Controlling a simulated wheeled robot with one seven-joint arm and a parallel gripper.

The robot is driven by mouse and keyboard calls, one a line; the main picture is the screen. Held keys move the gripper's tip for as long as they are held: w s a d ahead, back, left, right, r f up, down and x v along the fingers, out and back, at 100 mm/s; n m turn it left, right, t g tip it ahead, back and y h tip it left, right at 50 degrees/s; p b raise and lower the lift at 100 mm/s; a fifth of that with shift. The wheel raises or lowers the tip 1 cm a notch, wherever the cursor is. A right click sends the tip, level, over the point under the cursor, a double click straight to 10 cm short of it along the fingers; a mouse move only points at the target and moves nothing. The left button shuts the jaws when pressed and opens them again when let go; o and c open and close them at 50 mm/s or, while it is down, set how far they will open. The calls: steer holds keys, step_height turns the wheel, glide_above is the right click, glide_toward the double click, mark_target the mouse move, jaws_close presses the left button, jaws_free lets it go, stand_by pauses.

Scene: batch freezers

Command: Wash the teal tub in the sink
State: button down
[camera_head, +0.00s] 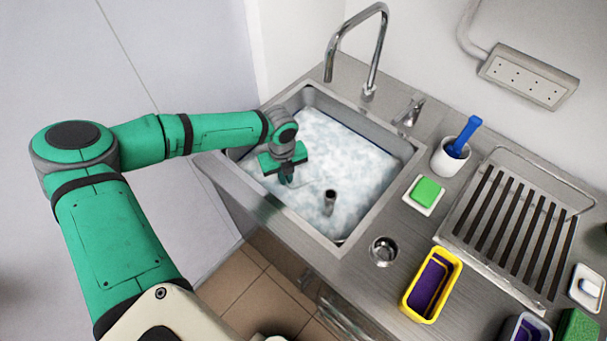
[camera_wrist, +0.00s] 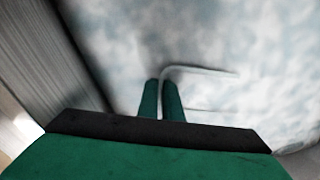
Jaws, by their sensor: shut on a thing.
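My gripper (camera_head: 287,180) reaches down into the sink (camera_head: 337,238), which is full of white-blue foamy water. In the wrist view my gripper's two fingers (camera_wrist: 161,98) are close together on a thin pale rim (camera_wrist: 205,70). The rim's squared outline runs off to the right at the foam surface, and a faint line of it shows in the head view (camera_head: 314,182). It looks like the rim of a tub sunk in the foam. Its walls and inside are hidden, and I cannot make out a teal colour.
A steel tap (camera_head: 375,50) arches over the sink's back edge. Right of the sink are a green sponge (camera_head: 427,191), a blue-handled brush (camera_head: 464,135) in a white cup, a slatted rack (camera_head: 510,225) and a yellow tub (camera_head: 408,301).

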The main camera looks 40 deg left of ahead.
steer(key=shift+a, duration=1.95)
steer(key=shift+d, duration=2)
step_height(320, 180, up, 18)
steer(key=shift+f, duration=0.2)
stand_by(1.6)
steer(key=shift+r, duration=0.1)
stand_by(1.0)
steer(key=shift+r, duration=1.35)
